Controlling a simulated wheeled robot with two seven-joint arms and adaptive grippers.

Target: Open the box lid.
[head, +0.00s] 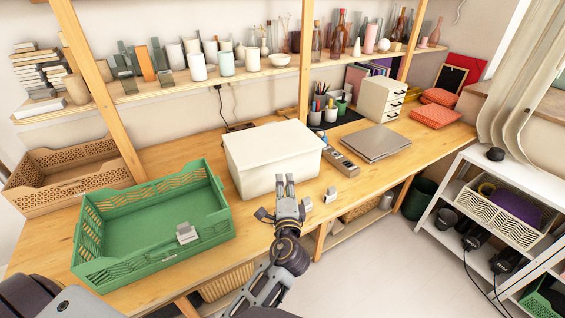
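A white box (262,170) stands on the wooden table, with its white lid (270,143) lying closed on top. My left gripper (285,184) is at the box's front side, near its lower front edge, with the fingers pointing up toward the lid. The fingers look close to each other, but I cannot tell whether they are shut or whether they touch the box. My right gripper does not show in the view.
A small white item (330,194), a grey device (341,163) and a closed laptop (376,143) lie to the right. A shelf (215,77) with cups and bottles runs above the table.

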